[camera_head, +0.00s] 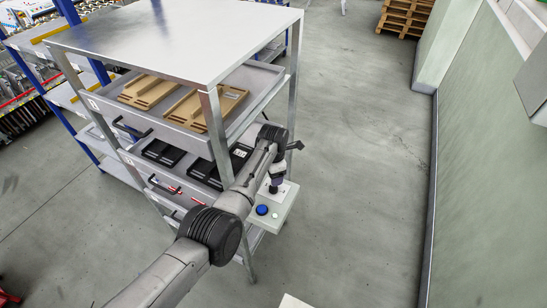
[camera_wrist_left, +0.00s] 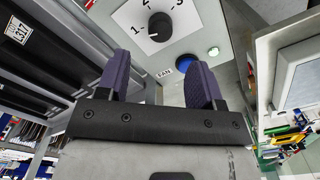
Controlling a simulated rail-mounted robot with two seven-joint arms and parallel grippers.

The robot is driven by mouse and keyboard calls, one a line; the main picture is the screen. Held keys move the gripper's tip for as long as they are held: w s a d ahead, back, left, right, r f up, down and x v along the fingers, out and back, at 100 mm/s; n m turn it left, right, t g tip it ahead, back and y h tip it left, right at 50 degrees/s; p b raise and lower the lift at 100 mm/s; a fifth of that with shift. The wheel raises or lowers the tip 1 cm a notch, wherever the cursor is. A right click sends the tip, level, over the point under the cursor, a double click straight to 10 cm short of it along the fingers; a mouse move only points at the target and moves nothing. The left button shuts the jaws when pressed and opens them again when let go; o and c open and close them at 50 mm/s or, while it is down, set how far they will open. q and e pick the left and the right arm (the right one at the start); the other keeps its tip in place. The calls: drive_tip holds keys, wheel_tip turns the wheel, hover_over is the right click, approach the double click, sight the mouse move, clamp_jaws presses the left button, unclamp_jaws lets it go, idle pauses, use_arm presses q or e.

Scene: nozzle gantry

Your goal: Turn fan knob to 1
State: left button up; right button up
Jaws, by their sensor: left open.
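The fan knob (camera_wrist_left: 159,26) is a black round knob on a white plate marked 1, 2 and 3, at the top of the left wrist view. A light mark on its lower left side appears to face the 1, but it is small. The plate sits on a grey control panel (camera_head: 284,210) with a FAN label. My left gripper (camera_wrist_left: 158,82) is open, its two purple fingers apart and empty, pointing toward the panel and short of the knob. In the head view the left gripper (camera_head: 277,183) is above the panel and hides the knob. My right gripper is not in view.
A blue button (camera_head: 262,210) and a pale green button (camera_head: 275,215) sit on the panel near the knob. The panel is beside a metal shelf rack (camera_head: 180,40) with drawers of brown and black parts. Open floor (camera_head: 360,150) lies to the right.

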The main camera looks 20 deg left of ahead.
use_arm(q)
wheel_tip(320, 180, up, 6)
idle(0.4)
idle(0.4)
